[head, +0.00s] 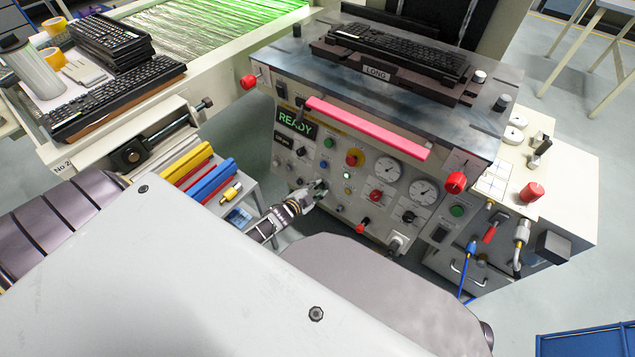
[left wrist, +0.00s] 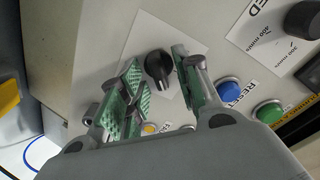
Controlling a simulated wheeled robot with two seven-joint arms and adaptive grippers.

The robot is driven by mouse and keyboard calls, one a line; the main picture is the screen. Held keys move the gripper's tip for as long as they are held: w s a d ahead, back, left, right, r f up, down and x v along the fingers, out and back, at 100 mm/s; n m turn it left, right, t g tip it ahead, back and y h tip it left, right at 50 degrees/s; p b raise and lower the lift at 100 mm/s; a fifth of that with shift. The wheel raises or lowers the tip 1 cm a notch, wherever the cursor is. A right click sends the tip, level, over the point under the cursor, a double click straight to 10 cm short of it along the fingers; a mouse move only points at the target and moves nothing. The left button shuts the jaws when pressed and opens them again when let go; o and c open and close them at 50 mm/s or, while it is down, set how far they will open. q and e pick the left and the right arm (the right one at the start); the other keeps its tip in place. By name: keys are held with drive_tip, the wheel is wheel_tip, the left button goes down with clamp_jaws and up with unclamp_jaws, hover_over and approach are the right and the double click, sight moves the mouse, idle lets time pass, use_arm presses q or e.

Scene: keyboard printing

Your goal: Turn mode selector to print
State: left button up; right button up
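The control panel (head: 335,150) of the printing machine faces me in the head view. My left gripper (head: 318,190) is at the lower left of its controls. In the left wrist view a black knob (left wrist: 158,65) sits on a white plate (left wrist: 150,38) on the panel; I take it for the mode selector. My left gripper (left wrist: 157,78) is open there, with green-padded fingers on either side of the knob and a visible gap on the right. Contact on the left side cannot be told. The plate's lettering is hidden or unreadable. My right gripper is not in view.
A blue button (left wrist: 229,81) marked RESET and a green button (left wrist: 268,112) lie right of the fingers. Another black knob (left wrist: 303,20) is at the upper right. A pink bar (head: 368,128) crosses above the panel, with gauges (head: 388,169) below it.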

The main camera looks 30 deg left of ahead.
use_arm(q)
drive_tip(key=shift+s, duration=0.2)
drive_tip(key=v, duration=1.1)
drive_tip(key=shift+s+r, duration=0.2)
drive_tip(key=shift+s, duration=0.05)
idle(0.5)
drive_tip(key=shift+s+f, duration=0.1)
drive_tip(key=shift+f, duration=0.05)
idle(0.3)
